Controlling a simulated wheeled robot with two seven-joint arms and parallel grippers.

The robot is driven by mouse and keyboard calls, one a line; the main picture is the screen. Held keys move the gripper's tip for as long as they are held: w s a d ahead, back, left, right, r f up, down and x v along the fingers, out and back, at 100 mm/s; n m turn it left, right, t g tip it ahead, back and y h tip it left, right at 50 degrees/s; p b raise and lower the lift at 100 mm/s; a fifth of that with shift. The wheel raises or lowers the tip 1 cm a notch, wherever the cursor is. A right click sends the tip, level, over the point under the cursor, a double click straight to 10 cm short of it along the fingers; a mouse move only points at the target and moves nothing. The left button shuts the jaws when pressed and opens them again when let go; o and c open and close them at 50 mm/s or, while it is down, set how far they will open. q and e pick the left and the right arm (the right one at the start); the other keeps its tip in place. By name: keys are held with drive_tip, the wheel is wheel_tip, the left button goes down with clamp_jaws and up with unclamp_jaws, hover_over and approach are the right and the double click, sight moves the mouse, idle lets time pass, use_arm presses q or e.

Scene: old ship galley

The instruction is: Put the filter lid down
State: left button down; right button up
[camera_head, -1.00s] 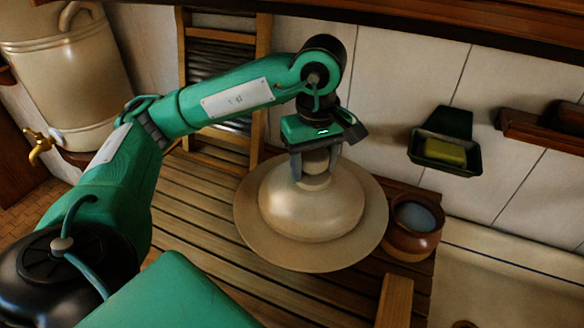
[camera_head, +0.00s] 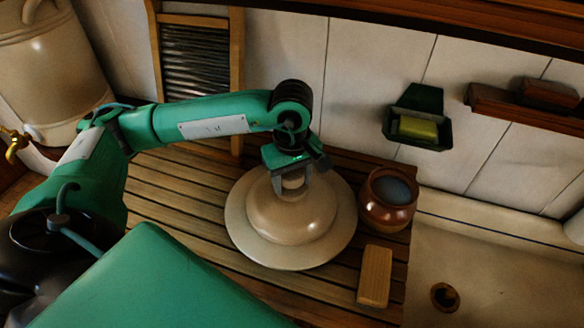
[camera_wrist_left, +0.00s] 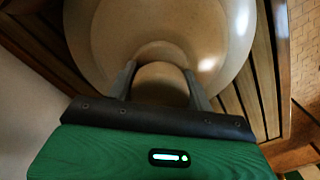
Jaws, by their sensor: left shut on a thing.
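The filter lid (camera_head: 290,218) is a beige dome with a wide flat brim and a round knob on top. It is over the slatted wooden drainboard (camera_head: 165,215), brim down and roughly level. I cannot tell for sure whether its brim touches the slats. My left gripper (camera_head: 292,188) points down and is shut on the lid's knob. In the left wrist view the two fingers (camera_wrist_left: 160,88) stand on either side of the knob, with the lid's dome (camera_wrist_left: 150,30) beyond. My right gripper is not in view.
A brown pot (camera_head: 387,200) stands close right of the lid. A wooden block (camera_head: 375,276) lies in front of the pot. A pale sink (camera_head: 480,265) is at the right. A green soap holder (camera_head: 418,122) hangs on the wall. A large beige urn (camera_head: 50,65) with a brass tap stands at left.

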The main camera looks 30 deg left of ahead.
use_arm(q)
drive_tip(key=c, duration=0.6)
unclamp_jaws()
drive_tip(key=shift+f, duration=0.1)
drive_tip(key=shift+d, duration=0.1)
drive_tip(key=shift+r, duration=0.25)
wheel_tip(320, 180, up, 10)
drive_tip(key=b, duration=0.3)
drive_tip(key=shift+b, duration=0.35)
drive_tip(key=shift+r, duration=0.9)
